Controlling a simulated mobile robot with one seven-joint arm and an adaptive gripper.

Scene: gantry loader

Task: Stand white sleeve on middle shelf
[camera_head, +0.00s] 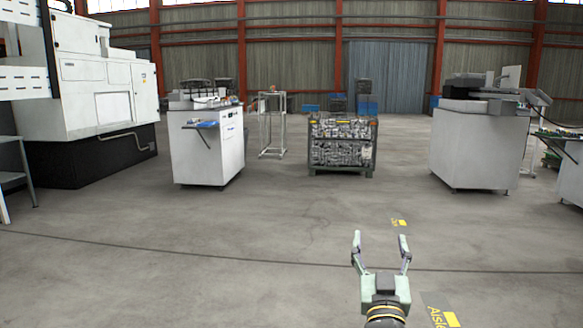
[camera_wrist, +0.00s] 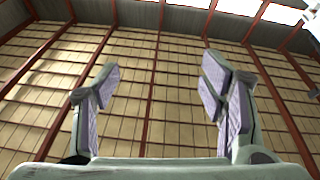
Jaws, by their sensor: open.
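My gripper (camera_head: 380,238) is at the lower right of the head view, raised above the floor with its fingers pointing up and apart. In the wrist view, my gripper (camera_wrist: 160,72) is open, with nothing between its pads. I cannot make out a white sleeve in either view. A slim pale open rack (camera_head: 272,125) stands in the middle distance, left of centre. I cannot tell whether it holds the middle shelf. My gripper is far from it, touching nothing.
A white cabinet (camera_head: 210,148) stands left, a mesh crate of metal parts (camera_head: 342,162) at centre, and another white cabinet (camera_head: 472,152) right. A large white machine (camera_head: 95,80) fills the far left. The concrete floor (camera_head: 250,235) ahead is clear.

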